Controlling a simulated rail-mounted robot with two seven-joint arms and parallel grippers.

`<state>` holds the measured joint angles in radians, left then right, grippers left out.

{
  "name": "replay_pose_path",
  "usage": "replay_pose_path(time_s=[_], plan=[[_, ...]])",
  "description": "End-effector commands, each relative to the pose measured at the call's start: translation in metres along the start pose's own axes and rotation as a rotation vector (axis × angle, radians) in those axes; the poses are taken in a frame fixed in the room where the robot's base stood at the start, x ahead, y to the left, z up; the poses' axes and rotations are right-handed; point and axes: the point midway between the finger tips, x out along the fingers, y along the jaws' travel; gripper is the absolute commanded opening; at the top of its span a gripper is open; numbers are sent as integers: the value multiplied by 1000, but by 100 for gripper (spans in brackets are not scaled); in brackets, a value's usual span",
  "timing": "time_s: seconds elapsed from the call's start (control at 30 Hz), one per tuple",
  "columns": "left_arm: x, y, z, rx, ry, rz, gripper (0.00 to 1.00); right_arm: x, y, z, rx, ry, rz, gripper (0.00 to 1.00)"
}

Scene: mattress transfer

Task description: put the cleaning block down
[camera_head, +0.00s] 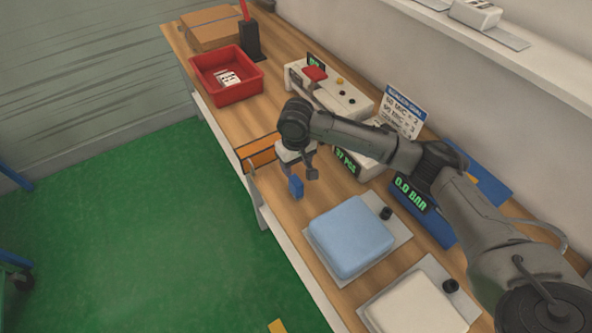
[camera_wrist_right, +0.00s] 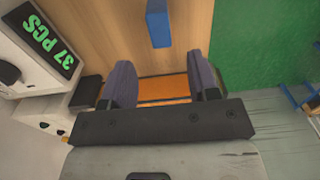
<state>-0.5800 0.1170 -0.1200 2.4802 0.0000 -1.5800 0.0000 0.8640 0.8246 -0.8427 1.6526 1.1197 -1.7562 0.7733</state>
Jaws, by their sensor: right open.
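The cleaning block, a small blue block (camera_head: 296,187), is on the wooden bench near its front edge, just below my right gripper (camera_head: 301,171). In the right wrist view, the blue block (camera_wrist_right: 158,23) shows at the top, beyond and between the tips of the open fingers (camera_wrist_right: 161,75). No finger appears to touch it there. My right gripper is open and empty. My left gripper is not in view.
An orange item with a dark border (camera_head: 262,152) lies at the bench's front edge. A counter reading 37 PCS (camera_head: 346,162) stands behind the gripper. A light-blue pad (camera_head: 351,236) and a white pad (camera_head: 414,306) lie nearer. A red tray (camera_head: 228,76) is farther off. Bare wood (camera_head: 285,215) surrounds the block.

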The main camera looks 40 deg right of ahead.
Motion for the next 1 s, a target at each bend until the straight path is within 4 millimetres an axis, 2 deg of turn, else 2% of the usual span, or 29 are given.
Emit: replay_pose_path(time_s=[0.1,0.27,0.87,1.0], plan=[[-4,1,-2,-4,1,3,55,-13,0,0,0,1,0,55],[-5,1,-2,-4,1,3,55,-20,0,0,1,0,1,55],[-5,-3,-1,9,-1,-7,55,-21,0,0,1,0,1,55],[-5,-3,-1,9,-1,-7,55,-21,0,0,-45,0,0,55]])
